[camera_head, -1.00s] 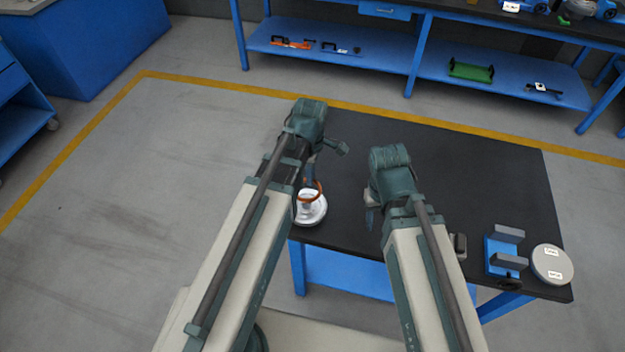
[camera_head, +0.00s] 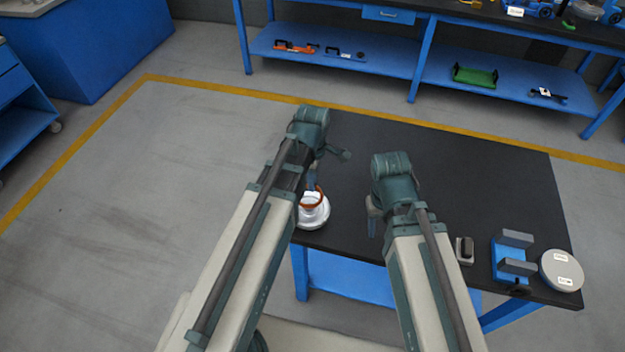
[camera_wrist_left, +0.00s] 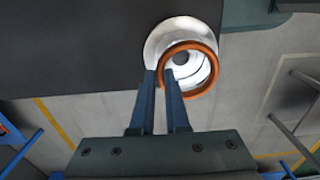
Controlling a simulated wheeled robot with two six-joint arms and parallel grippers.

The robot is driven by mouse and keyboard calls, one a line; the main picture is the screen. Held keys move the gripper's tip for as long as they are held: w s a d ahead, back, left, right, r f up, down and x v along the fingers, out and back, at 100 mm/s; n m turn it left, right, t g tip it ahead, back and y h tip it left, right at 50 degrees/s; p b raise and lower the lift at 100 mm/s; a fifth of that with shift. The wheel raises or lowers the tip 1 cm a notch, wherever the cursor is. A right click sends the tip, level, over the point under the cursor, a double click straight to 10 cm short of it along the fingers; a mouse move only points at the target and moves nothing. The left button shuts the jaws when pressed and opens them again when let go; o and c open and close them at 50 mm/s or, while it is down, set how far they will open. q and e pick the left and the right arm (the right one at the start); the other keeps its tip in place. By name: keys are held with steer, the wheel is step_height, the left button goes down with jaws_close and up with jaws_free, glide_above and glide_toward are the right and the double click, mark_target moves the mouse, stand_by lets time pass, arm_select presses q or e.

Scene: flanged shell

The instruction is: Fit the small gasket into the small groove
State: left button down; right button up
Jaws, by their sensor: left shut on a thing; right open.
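The small gasket is an orange-brown ring (camera_wrist_left: 213,58), held tilted at the fingertips of my left gripper (camera_wrist_left: 161,75). In the head view the gasket (camera_head: 320,194) shows as a small orange arc over the white flanged shell (camera_head: 318,219) near the table's left front edge. In the left wrist view the shiny round shell (camera_wrist_left: 160,30) lies behind the ring, and the ring overlaps its bore. I cannot tell whether ring and shell touch. The groove cannot be made out. My right gripper (camera_head: 372,228) is open and empty above the table, right of the shell; its fingers are partly hidden.
The black table (camera_head: 470,170) is mostly clear at its back and middle. A blue fixture with grey blocks (camera_head: 507,262), a labelled round disc (camera_head: 562,271) and a small grey block (camera_head: 465,250) are at the right front. A blue shelf (camera_head: 400,70) stands behind.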

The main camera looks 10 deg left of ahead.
mark_target(313, 199)
arm_select(q)
steer(key=shift+f+b, duration=1.25)
steer(key=shift+f, duration=0.35)
arm_select(e)
steer(key=shift+f, duration=1.65)
arm_select(q)
steer(key=shift+f+b, duration=1.2)
steer(key=shift+f, duration=0.05)
arm_select(e)
steer(key=shift+f, duration=1.2)
arm_select(q)
steer(key=c, duration=0.8)
jaws_free()
steer(key=shift+r, duration=0.1)
steer(key=shift+c, duration=0.2)
arm_select(e)
steer(key=shift+r, duration=0.1)
arm_select(q)
steer(key=shift+r, duration=0.15)
arm_select(e)
steer(key=shift+r, duration=0.1)
arm_select(q)
step_height(313, 199, up, 14)
steer(key=p, duration=1.4)
steer(key=shift+f, duration=0.2)
arm_select(e)
step_height(313, 199, up, 14)
steer(key=shift+f, duration=0.2)
arm_select(q)
steer(key=shift+s+d, duration=0.1)
